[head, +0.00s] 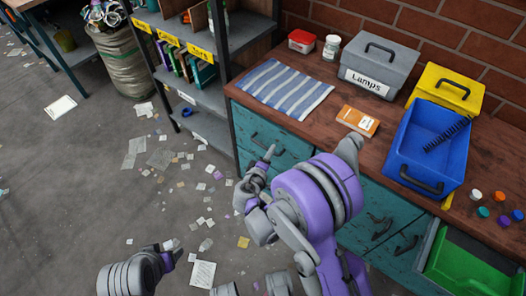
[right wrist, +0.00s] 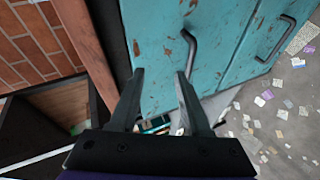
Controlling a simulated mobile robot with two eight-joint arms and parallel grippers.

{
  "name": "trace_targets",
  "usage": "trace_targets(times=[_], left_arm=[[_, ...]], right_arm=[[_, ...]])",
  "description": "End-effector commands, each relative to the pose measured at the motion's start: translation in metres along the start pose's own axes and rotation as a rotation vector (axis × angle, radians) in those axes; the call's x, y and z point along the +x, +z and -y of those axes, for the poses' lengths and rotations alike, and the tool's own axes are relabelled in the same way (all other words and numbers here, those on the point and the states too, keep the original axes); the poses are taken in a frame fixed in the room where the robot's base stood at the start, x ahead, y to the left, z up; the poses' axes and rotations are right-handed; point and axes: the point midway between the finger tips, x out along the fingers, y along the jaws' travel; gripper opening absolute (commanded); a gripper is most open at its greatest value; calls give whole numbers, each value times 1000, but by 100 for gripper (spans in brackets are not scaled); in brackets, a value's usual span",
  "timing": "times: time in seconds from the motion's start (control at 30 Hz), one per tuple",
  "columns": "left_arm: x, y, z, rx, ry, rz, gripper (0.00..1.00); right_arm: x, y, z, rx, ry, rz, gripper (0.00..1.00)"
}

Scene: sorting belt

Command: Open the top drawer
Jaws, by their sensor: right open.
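The teal cabinet (head: 345,225) stands under the wooden worktop. Its top drawer (head: 285,148) looks shut, with a dark bar handle (head: 258,141) on its front. In the right wrist view the handle (right wrist: 190,50) shows just beyond the tip of the right-hand finger. My right gripper (head: 258,168) is open and empty in front of the drawer; in its wrist view the open fingers (right wrist: 159,72) point at the teal front. The handle is not between the fingers. My left gripper (head: 170,250) is low at the bottom left, over the floor; its jaws are too small to judge.
On the worktop (head: 300,105) are a striped cloth (head: 286,86), an orange box (head: 357,121), a grey Lamps box (head: 377,65) and a blue bin (head: 425,145). A green drawer (head: 465,270) stands open at lower right. A shelf unit (head: 205,95) stands left. Scraps litter the floor.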

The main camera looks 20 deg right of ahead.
Motion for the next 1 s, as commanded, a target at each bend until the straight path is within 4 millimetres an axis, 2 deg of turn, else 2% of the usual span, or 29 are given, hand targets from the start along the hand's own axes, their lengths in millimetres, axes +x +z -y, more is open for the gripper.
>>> trace_targets(times=[0.03, 0.1, 0.2, 0.3, 0.43, 0.53, 0.8, 1.0], left_arm=[[12, 5, 0, 0, 0, 4, 65], [19, 8, 0, 0, 0, 7, 65], [26, 11, 0, 0, 0, 10, 65], [30, 12, 0, 0, 0, 11, 65], [31, 12, 0, 0, 0, 11, 65], [30, 12, 0, 0, 0, 11, 65], [32, 13, 0, 0, 0, 12, 65], [34, 14, 0, 0, 0, 13, 65]], right_arm=[[8, -7, 26, -35, 35, -24, 47], [13, -14, 46, -78, 84, -53, 47], [16, -21, 67, -123, 137, -85, 47], [17, -25, 79, -148, 170, -103, 47], [21, -26, 82, -159, 185, -110, 47], [31, -28, 79, -159, 185, -109, 47], [82, -33, 70, -158, 184, -107, 47], [110, -37, 65, -158, 183, -108, 47]])
